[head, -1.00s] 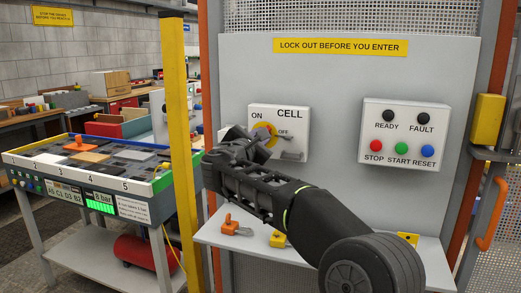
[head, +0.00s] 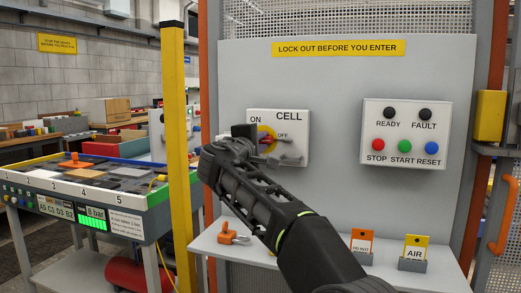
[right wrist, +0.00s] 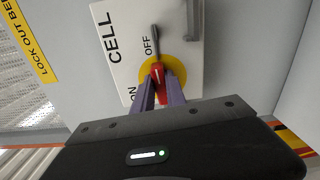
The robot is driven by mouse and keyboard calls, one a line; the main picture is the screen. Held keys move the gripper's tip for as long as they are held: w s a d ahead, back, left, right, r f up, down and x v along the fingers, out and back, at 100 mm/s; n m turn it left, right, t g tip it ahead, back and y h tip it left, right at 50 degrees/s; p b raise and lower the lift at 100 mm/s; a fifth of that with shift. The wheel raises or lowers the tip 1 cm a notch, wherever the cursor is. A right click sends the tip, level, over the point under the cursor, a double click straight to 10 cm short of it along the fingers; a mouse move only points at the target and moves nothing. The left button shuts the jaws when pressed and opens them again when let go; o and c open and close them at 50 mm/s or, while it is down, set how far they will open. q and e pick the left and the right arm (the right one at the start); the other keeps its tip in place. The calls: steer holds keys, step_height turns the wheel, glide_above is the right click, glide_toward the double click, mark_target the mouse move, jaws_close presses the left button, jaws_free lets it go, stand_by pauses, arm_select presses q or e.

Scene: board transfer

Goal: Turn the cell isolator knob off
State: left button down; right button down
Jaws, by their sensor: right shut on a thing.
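The cell isolator box (head: 296,120) is a white plate on the grey panel, lettered CELL, ON and OFF. Its knob has a yellow disc and a red handle (head: 268,139). My right gripper (head: 263,143) is at the knob. In the right wrist view the gripper (right wrist: 158,92) has its two fingers on either side of the red handle (right wrist: 159,72), shut on it, in front of the yellow disc (right wrist: 182,77). A dark bar runs from the handle beside the word OFF. The fingers partly hide the handle and disc. My left gripper is out of view.
A button box (head: 405,137) is right of the isolator. The shelf below holds an orange padlock (head: 227,234), an orange-and-white tag (head: 361,243) and a yellow AIR tag (head: 414,248). A yellow post (head: 174,120) stands left, before a board bench (head: 125,208).

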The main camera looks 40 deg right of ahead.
steer(key=shift+f+m, duration=0.1)
steer(key=shift+m, duration=0.4)
steer(key=shift+b, duration=0.3)
steer(key=c, duration=1.4)
jaws_free()
steer(key=shift+o, duration=0.2)
steer(key=shift+s+a, duration=0.35)
steer(key=shift+a, duration=0.25)
steer(key=b+v, duration=0.1)
steer(key=v, duration=0.5)
steer(key=shift+a, duration=0.2)
